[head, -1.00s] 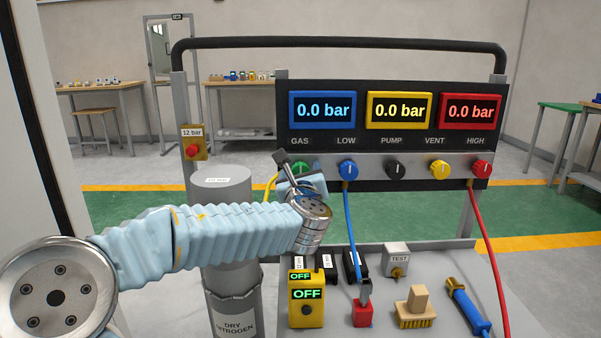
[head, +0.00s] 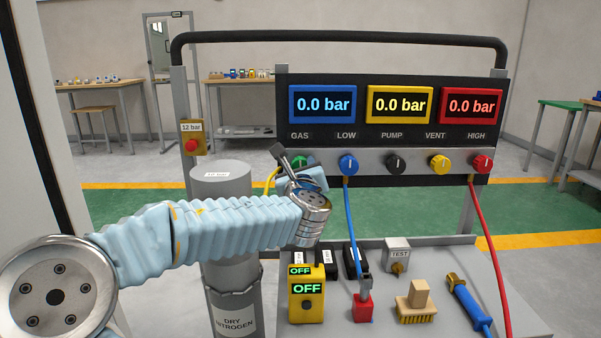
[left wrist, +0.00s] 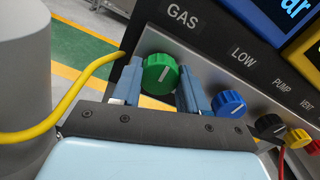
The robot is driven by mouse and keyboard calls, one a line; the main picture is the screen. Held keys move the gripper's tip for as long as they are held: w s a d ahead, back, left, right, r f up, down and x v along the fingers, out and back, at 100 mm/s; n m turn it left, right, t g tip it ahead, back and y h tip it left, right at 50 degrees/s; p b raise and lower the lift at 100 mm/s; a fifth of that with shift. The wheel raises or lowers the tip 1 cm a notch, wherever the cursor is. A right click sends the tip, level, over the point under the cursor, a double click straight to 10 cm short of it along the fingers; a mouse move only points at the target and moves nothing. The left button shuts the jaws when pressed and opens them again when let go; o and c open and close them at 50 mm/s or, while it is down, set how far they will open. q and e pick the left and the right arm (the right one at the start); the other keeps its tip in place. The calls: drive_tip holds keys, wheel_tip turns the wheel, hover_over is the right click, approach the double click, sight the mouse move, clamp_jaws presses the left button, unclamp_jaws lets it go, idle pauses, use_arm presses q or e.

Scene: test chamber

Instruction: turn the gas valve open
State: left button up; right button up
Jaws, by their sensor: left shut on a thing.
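The green gas valve knob (left wrist: 161,75) sits under the GAS label on the panel. In the head view the green knob (head: 302,161) is partly hidden behind my left gripper (head: 295,168). In the left wrist view my left gripper (left wrist: 161,84) has one blue finger on each side of the knob and is shut on it. The knob's white mark slants up and to the right in that view. The blue gauge (head: 322,105) above reads 0.0 bar. My right gripper is not in view.
Blue LOW (head: 348,164), black PUMP (head: 396,163), yellow VENT (head: 440,163) and red HIGH (head: 482,162) knobs line the panel to the right. A yellow hose (left wrist: 75,100) runs left of the gas knob. A grey nitrogen cylinder (head: 222,179) stands close to my arm.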

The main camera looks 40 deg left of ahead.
use_arm(q)
drive_tip(key=shift+a+f+n+b, duration=0.1)
drive_tip(key=shift+f+n+b, duration=0.05)
drive_tip(key=shift+n+b, duration=4.7)
drive_tip(key=shift+f+n+b, duration=0.15)
drive_tip(key=shift+n+b, duration=3.7)
drive_tip(key=shift+b, duration=1.95)
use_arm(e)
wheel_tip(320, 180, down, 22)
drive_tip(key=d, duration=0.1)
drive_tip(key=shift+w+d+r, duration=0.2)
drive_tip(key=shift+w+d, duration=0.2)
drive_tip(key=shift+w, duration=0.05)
use_arm(q)
drive_tip(key=shift+r, duration=0.1)
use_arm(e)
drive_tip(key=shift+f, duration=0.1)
use_arm(q)
drive_tip(key=o, duration=1.1)
drive_tip(key=shift+s, duration=0.1)
drive_tip(key=shift+c, duration=0.2)
drive_tip(key=v, duration=1.3)
drive_tip(key=shift+s+d+b, duration=0.25)
drive_tip(key=shift+d+b, duration=0.05)
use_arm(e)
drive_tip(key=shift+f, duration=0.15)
